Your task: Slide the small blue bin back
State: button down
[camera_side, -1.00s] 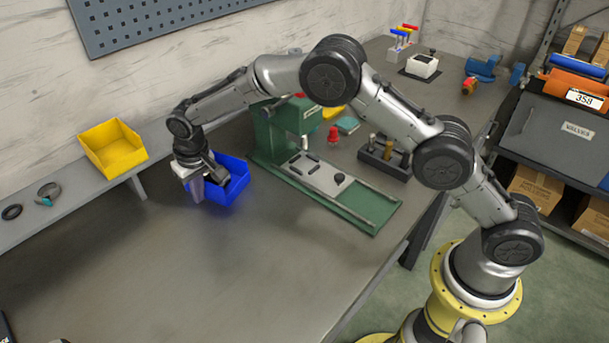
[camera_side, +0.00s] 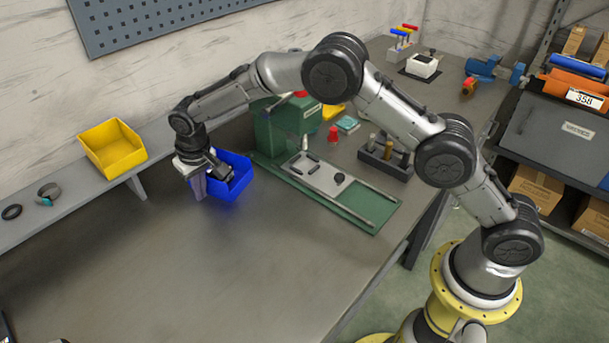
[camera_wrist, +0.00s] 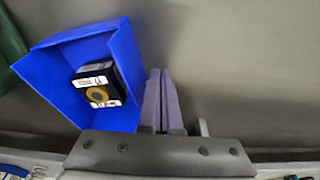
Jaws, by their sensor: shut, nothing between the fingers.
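The small blue bin (camera_side: 239,183) stands on the grey bench beside the green press. In the wrist view the bin (camera_wrist: 122,58) holds a black item (camera_wrist: 98,84) with white labels and a yellowish ring. My gripper (camera_side: 200,195) is low over the bench at the bin's left side in the side view. In the wrist view my gripper's fingers (camera_wrist: 162,74) are together, with nothing between them, right beside the bin's wall. I cannot tell for certain whether they touch it. My wrist hides part of the bin in the side view.
The green press (camera_side: 275,135) with its base plate (camera_side: 360,205) stands close to the bin's right. A yellow bin (camera_side: 112,148) sits on the raised ledge at the back left. The bench (camera_side: 200,270) in front and to the left is clear.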

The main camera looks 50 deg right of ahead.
notch_tip(320, 180, up, 9)
jog(key=shift+f, duration=0.15)
dwell(1.2)
